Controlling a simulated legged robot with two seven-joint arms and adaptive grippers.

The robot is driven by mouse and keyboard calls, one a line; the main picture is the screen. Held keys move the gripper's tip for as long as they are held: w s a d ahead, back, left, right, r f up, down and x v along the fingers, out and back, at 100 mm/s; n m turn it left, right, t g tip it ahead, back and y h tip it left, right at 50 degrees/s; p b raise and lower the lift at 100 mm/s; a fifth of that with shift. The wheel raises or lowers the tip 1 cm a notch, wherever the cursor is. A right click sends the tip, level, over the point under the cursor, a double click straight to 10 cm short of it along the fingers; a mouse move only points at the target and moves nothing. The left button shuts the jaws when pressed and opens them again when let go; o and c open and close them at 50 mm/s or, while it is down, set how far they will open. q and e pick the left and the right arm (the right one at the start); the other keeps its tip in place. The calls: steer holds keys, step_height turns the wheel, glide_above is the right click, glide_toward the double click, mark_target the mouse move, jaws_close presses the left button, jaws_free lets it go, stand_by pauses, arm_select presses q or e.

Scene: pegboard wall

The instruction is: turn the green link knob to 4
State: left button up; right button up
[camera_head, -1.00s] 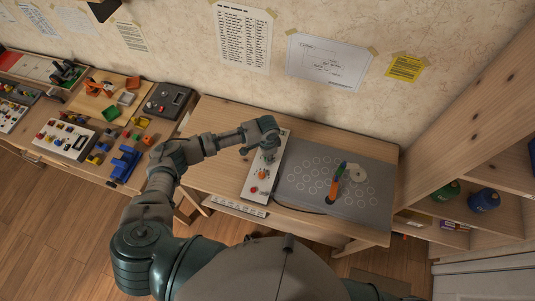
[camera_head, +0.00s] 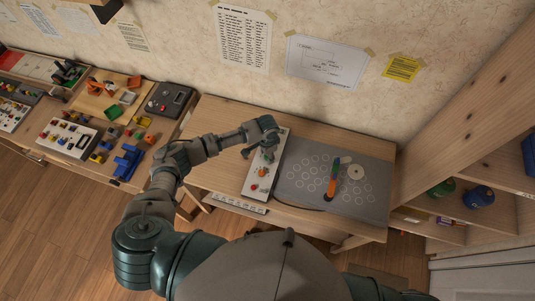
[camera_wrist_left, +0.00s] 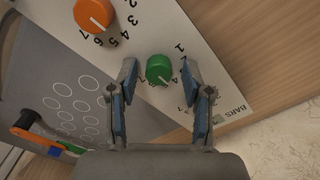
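The green knob (camera_wrist_left: 159,68) sits on a pale panel (camera_wrist_left: 215,75) with black numbers around it. Its white pointer mark points down and slightly right in the left wrist view; I cannot tell for sure which number it meets. My left gripper (camera_wrist_left: 159,80) is open, with one fingertip on each side of the knob and visible gaps between. In the head view my left gripper (camera_head: 262,143) hangs over the panel's far part, and a bit of the green knob (camera_head: 271,157) shows below it. My right gripper is out of view.
An orange knob (camera_wrist_left: 95,14) with numbers sits beside the green one on the panel. Bare wood (camera_head: 218,165) lies left of the panel.

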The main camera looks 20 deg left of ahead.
arm_select(q)
step_height(320, 180, up, 12)
stand_by(0.6)
steer(key=shift+f, duration=0.1)
stand_by(0.4)
